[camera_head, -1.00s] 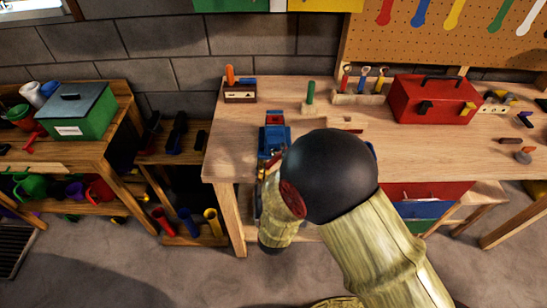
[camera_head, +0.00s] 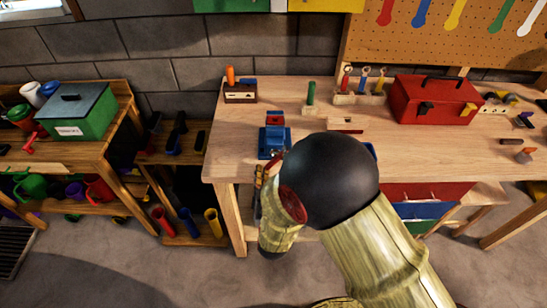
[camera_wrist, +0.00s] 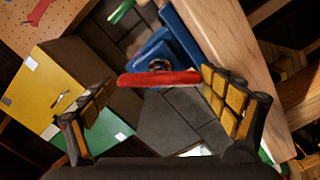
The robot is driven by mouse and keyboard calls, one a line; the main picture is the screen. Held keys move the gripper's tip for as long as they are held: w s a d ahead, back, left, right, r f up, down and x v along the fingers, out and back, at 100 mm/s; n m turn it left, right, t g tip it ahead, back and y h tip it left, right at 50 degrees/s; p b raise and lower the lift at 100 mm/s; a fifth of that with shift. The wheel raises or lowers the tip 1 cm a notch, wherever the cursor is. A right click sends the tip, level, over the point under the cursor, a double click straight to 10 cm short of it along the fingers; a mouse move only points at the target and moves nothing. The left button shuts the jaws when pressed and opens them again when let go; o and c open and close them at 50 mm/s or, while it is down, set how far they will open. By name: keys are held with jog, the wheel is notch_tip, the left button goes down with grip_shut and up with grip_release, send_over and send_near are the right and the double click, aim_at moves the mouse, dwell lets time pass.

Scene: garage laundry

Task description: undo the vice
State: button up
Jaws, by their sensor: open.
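The blue vice (camera_head: 274,143) sits at the front left edge of the wooden workbench, with a red part (camera_head: 275,118) at its far end. In the wrist view the vice body (camera_wrist: 176,40) is at the top, and its red handle bar (camera_wrist: 160,79) lies across the middle. My gripper (camera_wrist: 158,82) is open, its yellow-padded fingers one on each side of the bar. The bar's right end is close to the right finger; I cannot tell whether they touch. In the head view my gripper (camera_head: 258,190) is at the bench's front edge, mostly hidden by my arm.
On the workbench (camera_head: 235,160) stand a red toolbox (camera_head: 432,99), a tool rack (camera_head: 358,98) and a wooden block with an orange-handled tool (camera_head: 240,92). A shelf with a green box (camera_head: 78,110) is at left. Bare floor lies before the bench.

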jog(key=s, duration=0.6)
jog(key=shift+s, duration=0.4)
jog(key=shift+a, duration=0.15)
